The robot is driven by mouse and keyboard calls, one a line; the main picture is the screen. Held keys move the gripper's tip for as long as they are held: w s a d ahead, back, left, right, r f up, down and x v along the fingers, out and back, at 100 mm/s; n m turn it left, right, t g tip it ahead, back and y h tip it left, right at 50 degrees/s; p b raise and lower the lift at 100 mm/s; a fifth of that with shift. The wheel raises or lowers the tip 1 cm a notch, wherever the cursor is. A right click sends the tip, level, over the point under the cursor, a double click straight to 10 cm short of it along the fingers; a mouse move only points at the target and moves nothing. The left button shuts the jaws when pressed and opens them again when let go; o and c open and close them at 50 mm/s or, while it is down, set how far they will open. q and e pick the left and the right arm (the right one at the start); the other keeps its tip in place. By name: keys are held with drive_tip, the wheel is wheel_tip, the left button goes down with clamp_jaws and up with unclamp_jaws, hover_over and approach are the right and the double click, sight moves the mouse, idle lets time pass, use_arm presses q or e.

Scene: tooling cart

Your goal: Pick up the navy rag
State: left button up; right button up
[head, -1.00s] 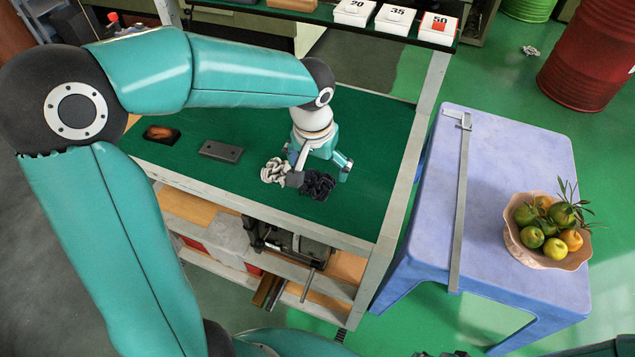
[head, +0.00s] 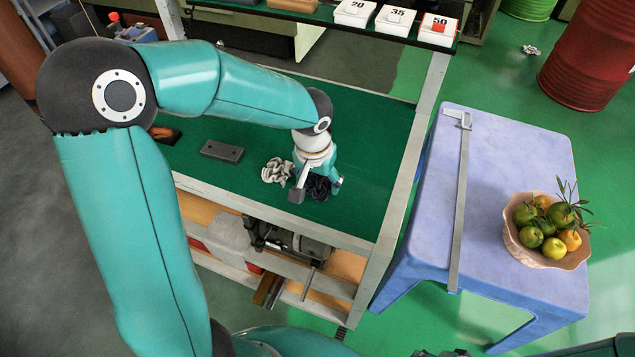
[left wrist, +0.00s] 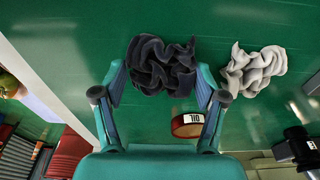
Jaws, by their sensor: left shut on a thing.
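The navy rag (head: 319,187) is a dark crumpled bundle on the green top of the cart (head: 375,160). It shows whole in the left wrist view (left wrist: 160,66). My left gripper (head: 316,184) is down at the rag, with a finger on each side, and is shut on it. In the left wrist view the rag lies between the fingertips (left wrist: 160,80). In the head view the gripper hides part of the rag. I cannot see the rag lifted off the surface. My right gripper is not in view.
A pale grey rag (head: 276,171) lies just left of the navy one. A dark grey block (head: 222,151) lies further left. An upper shelf with numbered white boxes (head: 396,20) is at the back. The green top right of the gripper is clear.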

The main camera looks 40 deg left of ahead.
sight(318, 180)
use_arm(q)
drive_tip(key=shift+c, duration=0.4)
drive_tip(key=shift+r, duration=0.1)
drive_tip(key=shift+w+r, duration=0.1)
drive_tip(key=shift+r, duration=0.4)
wheel_tip(318, 180, up, 19)
drive_tip(key=shift+p, duration=0.35)
